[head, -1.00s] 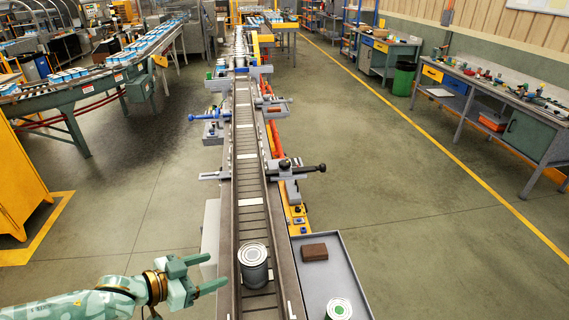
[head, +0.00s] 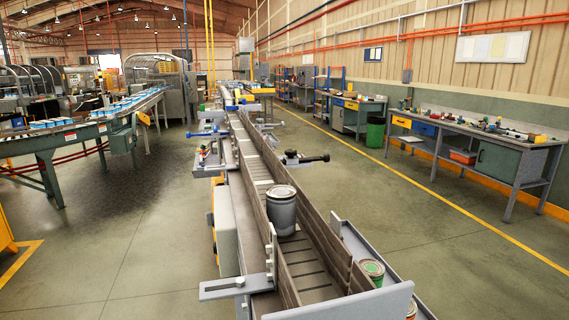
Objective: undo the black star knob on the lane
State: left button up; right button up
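The lane (head: 305,258) is a long slatted conveyor running away from me between brown side walls. On its right side, in the middle distance, a dark clamp arm (head: 305,160) sticks out to the right. It carries a dark knob (head: 290,153) on top and a black round end (head: 325,157). I cannot tell at this size which of these is star-shaped. A grey lidded can (head: 281,208) stands upright on the lane nearer to me. Neither of my grippers is in view.
A grey tray (head: 347,232) along the lane's right side holds a green-topped can (head: 373,268). A grey end plate (head: 345,303) and slotted bracket (head: 233,288) are close in front. A blue-handled fitting (head: 207,133) is left of the lane. Floor on the right is open.

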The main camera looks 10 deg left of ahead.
aim_at(290, 153)
jog(key=k+z, duration=0.1)
jog(key=z, duration=0.35)
jog(key=k+z, duration=0.1)
jog(key=z, duration=0.35)
jog(key=k+l+z, duration=0.1)
jog(key=z, duration=0.35)
jog(key=j+z, duration=0.25)
jog(key=j, duration=0.25)
jog(key=j+z, duration=0.25)
jog(key=j, duration=0.2)
jog(key=k+j+z, duration=0.25)
jog(key=j, duration=0.2)
jog(key=j+z, duration=0.25)
jog(key=j, duration=0.2)
